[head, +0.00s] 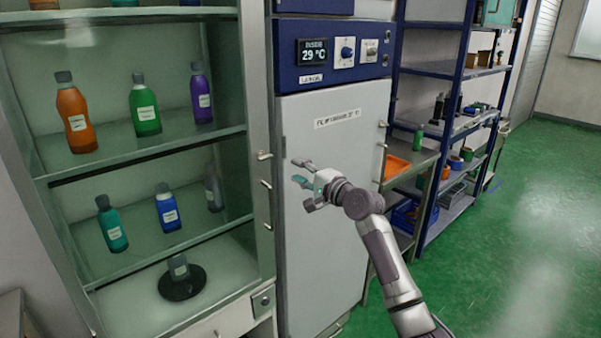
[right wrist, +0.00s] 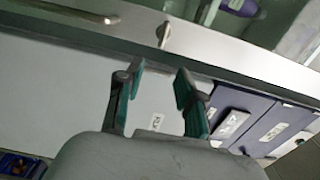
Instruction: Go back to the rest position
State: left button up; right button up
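My right gripper (head: 299,171) is raised in front of the white door of the tall cabinet (head: 325,240) with a blue control panel. The right wrist view shows the gripper's two teal-padded fingers (right wrist: 158,84) standing apart, with nothing between them. I cannot tell how far the fingertips are from the door. My left gripper is not in view.
A display cabinet (head: 95,172) on the left holds several coloured bottles. Metal handles (head: 266,185) stick out near the right gripper. A blue shelf rack (head: 432,70) and an orange tray (head: 397,166) stand to the right. The green floor (head: 500,250) at right is clear.

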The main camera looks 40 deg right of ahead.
dwell(0.4)
jog(key=s+a+f+n+g+h+b, duration=0.1)
jog(key=s+a+f+n+g, duration=0.1)
jog(key=f, duration=1.1)
jog(key=s+a+f+n+g, duration=0.1)
jog(key=s+f+g, duration=0.15)
jog(key=f, duration=1.05)
jog(key=s+a+f+n+g+h+b, duration=0.1)
jog(key=a+f+n+g, duration=0.1)
jog(key=f, duration=1.1)
jog(key=s+a+f+n+g+b, duration=0.1)
jog(key=s+a+f+n+g, duration=0.15)
jog(key=s+f, duration=0.6)
jog(key=s+a+f+n+g, duration=0.25)
jog(key=s+f, duration=0.35)
jog(key=f, duration=0.6)
jog(key=s+a+f+n+g, duration=0.1)
jog(key=s+a+f+n, duration=0.2)
jog(key=s, duration=0.9)
jog(key=s+a+f+n+g+b, duration=0.1)
jog(key=s+a+f+n+g, duration=0.1)
jog(key=s+a+f, duration=0.4)
jog(key=s+a+f+n+g+y+b, duration=0.1)
jog(key=s+a+f+n, duration=0.4)
jog(key=s, duration=1.4)
notch_tip(320, 180, down, 4)
jog(key=shift+s+a+f+g, duration=0.1)
jog(key=shift+s+a+g, duration=0.1)
jog(key=shift+g, duration=0.55)
